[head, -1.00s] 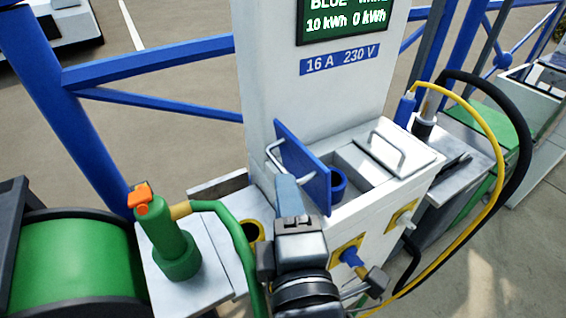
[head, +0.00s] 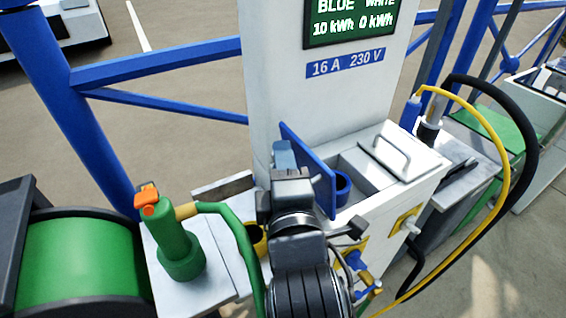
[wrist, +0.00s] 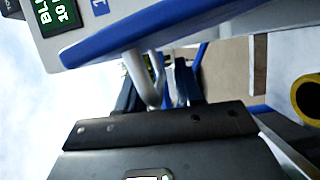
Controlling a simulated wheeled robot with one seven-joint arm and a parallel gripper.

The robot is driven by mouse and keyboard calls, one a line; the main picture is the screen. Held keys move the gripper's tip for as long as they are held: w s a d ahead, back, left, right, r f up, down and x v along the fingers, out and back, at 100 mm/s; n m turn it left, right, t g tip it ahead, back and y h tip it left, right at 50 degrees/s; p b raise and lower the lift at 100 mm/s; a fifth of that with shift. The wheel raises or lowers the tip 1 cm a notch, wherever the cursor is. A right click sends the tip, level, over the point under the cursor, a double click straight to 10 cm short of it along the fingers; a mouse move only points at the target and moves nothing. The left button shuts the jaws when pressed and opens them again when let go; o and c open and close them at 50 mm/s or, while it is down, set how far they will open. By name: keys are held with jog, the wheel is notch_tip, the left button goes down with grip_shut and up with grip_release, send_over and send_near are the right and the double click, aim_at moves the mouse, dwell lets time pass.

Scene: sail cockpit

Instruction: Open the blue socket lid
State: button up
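The blue lid (head: 318,180) stands upright on its edge on the white pedestal, swung open. The round blue socket (head: 342,184) shows uncovered to its right. In the wrist view the lid (wrist: 180,28) crosses the top, with its grey loop handle (wrist: 140,78) hanging toward my fingers. My gripper (head: 284,150) is on the left, handle side of the lid; in the wrist view my gripper (wrist: 157,88) has its dark blue fingers apart, with the handle's end between or just before them. Contact with the handle cannot be made out.
A closed white lid with a handle (head: 405,152) lies right of the blue socket. A green hydrant-like post with an orange top (head: 175,235) and a green hose (head: 240,245) stand close on my left. Yellow and black cables (head: 505,165) loop at the right. Blue railings (head: 160,65) run behind.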

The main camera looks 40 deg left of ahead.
aim_at(298, 148)
grip_shut()
dwell(0.5)
jog(key=w+r+m+p, duration=0.1)
jog(key=p, duration=0.1)
jog(key=w+d+m+g+p, duration=0.1)
jog(key=p, duration=0.1)
jog(key=shift+w+d+r+m+h, duration=0.1)
jog(key=shift+w+r+m+h, duration=0.2)
jog(key=shift+r, duration=0.05)
jog(key=shift+w+d+m+g+p, duration=0.15)
jog(key=shift+w+d+m+p, duration=0.05)
jog(key=shift+w+m+p, duration=0.3)
jog(key=shift+w+d+m+g+p, duration=0.15)
jog(key=shift+w+d+m+p, duration=0.05)
jog(key=shift+w+m+p, duration=0.25)
jog(key=shift+w+d+f+m+g+h+p, duration=0.15)
jog(key=shift+w+d+m+g, duration=0.15)
jog(key=shift+w+m, duration=0.25)
jog(key=shift+w+d+f+m+g+h+p, duration=0.15)
jog(key=shift+w+m+g, duration=0.25)
jog(key=shift+w, duration=0.25)
jog(key=shift+r, duration=0.1)
